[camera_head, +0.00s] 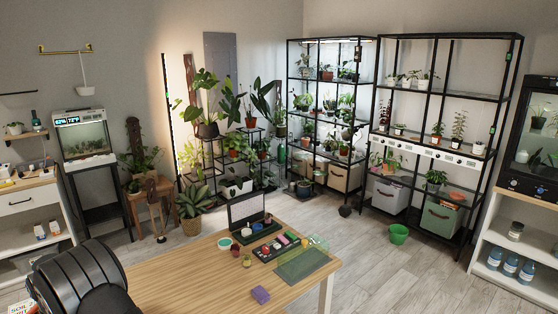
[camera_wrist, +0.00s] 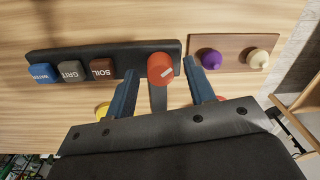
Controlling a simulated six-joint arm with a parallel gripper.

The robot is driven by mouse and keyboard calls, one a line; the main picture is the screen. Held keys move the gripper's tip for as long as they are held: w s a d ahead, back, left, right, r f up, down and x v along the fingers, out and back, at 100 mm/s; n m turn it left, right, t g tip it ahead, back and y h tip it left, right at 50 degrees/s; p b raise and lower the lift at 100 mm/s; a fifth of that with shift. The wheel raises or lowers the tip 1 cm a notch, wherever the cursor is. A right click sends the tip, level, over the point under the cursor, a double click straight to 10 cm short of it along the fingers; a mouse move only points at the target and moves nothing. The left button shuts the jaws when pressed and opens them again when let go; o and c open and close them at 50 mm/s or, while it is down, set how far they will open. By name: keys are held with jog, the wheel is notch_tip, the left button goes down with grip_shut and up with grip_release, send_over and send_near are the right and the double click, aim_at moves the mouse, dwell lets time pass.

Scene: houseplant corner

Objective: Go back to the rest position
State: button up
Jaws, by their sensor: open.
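My gripper (camera_wrist: 160,66) shows in the wrist view with its two dark blue fingers apart. A round orange-red knob (camera_wrist: 161,68) shows between and beyond the fingertips. It sits at the right end of a black strip (camera_wrist: 130,57). I cannot tell how far the fingers are from it, and neither finger is seen closed on anything. In the head view only a dark rounded part of my arm fills the lower left corner, and the fingers are not in view there.
The strip also bears blue (camera_wrist: 43,73), grey (camera_wrist: 71,71) and brown (camera_wrist: 101,68) labelled blocks. A wooden plaque (camera_wrist: 232,45) holds purple and cream knobs. The wooden table (camera_head: 190,277) bears a black tray (camera_head: 262,254), a green mat (camera_head: 302,265) and a purple block (camera_head: 261,295). Its front middle is clear.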

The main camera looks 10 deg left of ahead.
jog(key=shift+r, duration=0.1)
notch_tip(320, 180, up, 17)
notch_tip(320, 180, down, 17)
jog(key=shift+f, duration=0.15)
jog(key=n, duration=0.9)
jog(key=shift+h, duration=0.3)
jog(key=shift+r+n, duration=0.2)
jog(key=shift+n, duration=0.4)
notch_tip(320, 180, up, 9)
jog(key=shift+w+f, duration=0.15)
jog(key=shift+w, duration=0.1)
